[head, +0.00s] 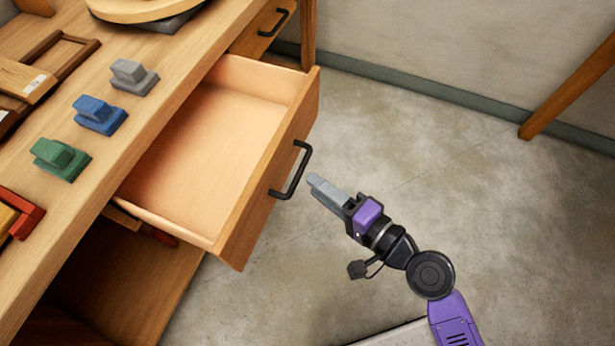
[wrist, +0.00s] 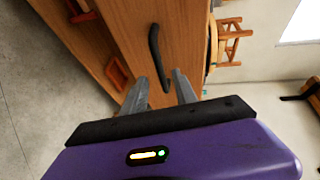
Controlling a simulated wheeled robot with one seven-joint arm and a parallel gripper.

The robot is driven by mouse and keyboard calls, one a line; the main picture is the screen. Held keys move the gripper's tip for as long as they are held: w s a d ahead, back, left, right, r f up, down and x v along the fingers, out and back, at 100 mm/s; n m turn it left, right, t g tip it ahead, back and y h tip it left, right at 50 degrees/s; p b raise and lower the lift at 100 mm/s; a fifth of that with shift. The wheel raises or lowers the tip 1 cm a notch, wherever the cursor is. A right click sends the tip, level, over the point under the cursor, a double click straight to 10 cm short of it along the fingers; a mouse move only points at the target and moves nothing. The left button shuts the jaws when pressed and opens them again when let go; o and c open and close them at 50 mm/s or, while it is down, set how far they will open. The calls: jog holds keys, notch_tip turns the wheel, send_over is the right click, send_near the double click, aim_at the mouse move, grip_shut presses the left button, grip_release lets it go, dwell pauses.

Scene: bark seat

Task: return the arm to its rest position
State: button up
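My gripper (head: 318,183) is at the end of my purple and black arm, over the floor to the right of the pulled-out drawer. Its grey fingertips are close to the drawer's black handle (head: 291,170), with a small gap seen between them in the head view. In the wrist view my gripper (wrist: 162,82) has its two fingers apart, with nothing held. The handle (wrist: 155,52) shows beyond the fingers there. The drawer (head: 208,150) is open and its visible inside is empty.
The wooden bench (head: 175,55) holds a grey block (head: 133,77), a blue block (head: 100,114) and a green block (head: 60,158). A wooden leg (head: 570,88) stands at the right by the wall. The concrete floor (head: 450,170) between is clear.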

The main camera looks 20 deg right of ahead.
jog(key=shift+s+d+r, duration=0.1)
jog(key=shift+s+d, duration=0.2)
jog(key=shift+s, duration=0.35)
jog(key=s+d+r+n+t+h+p, duration=0.2)
jog(key=s+d+r+n+h+p, duration=0.1)
jog(key=s+d+r+n+h, duration=0.4)
jog(key=s+d+r+n+g+p, duration=0.1)
jog(key=s+r+n+p, duration=0.3)
jog(key=s, duration=1.1)
notch_tip(320, 180, up, 4)
jog(key=p, duration=0.2)
jog(key=shift+s+d+r+h+p, duration=0.15)
jog(key=shift+s+r+h+p, duration=0.1)
jog(key=shift+s+h+p, duration=0.15)
